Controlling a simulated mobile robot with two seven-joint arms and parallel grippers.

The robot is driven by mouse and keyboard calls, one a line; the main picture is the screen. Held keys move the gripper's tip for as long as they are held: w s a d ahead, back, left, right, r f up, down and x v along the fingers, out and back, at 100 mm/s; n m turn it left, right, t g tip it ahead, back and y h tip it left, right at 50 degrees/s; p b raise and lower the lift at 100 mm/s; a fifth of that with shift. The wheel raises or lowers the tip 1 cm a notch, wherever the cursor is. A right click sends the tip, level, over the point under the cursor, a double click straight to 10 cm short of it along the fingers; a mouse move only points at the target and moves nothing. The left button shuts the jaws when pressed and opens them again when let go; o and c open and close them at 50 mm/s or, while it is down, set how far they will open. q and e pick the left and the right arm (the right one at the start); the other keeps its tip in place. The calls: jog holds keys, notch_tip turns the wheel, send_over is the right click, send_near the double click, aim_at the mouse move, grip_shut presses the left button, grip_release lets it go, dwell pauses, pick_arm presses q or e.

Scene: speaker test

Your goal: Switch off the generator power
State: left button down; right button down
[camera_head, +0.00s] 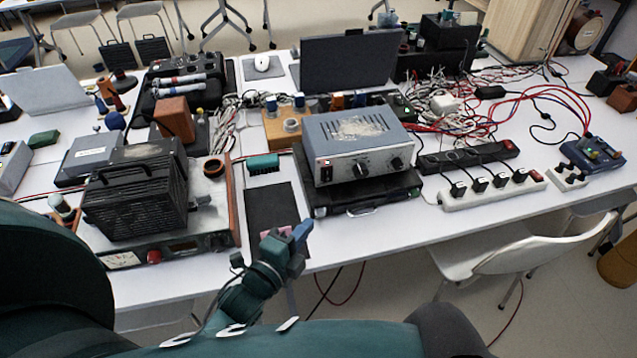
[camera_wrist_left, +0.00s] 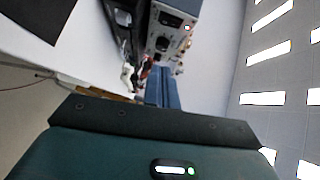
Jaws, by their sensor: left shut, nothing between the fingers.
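The generator appears to be the grey-blue box (camera_head: 352,130) with dark knobs on its front panel, resting on a black case (camera_head: 365,195) near the table's front edge. A small switch or light (camera_head: 326,172) sits at the left end of its panel. My right gripper is not seen.
A black ribbed unit (camera_head: 135,200) stands left on a metered device. A black mat (camera_head: 272,215) lies beside the case. White (camera_head: 490,192) and black power strips lie to the right, with tangled cables behind. A white chair (camera_head: 510,250) stands at the front right.

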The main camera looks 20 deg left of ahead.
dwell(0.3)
pick_arm(q)
send_near(327, 175)
jog(key=w+d+f, duration=0.1)
jog(key=w+d, duration=0.2)
jog(key=d, duration=0.2)
jog(key=w+a, duration=0.1)
jog(key=w+a+f+p, duration=0.1)
jog(key=shift+w+a, duration=0.15)
jog(key=shift+w, duration=0.15)
jog(key=shift+w+a, duration=0.2)
jog(key=shift+w, duration=0.1)
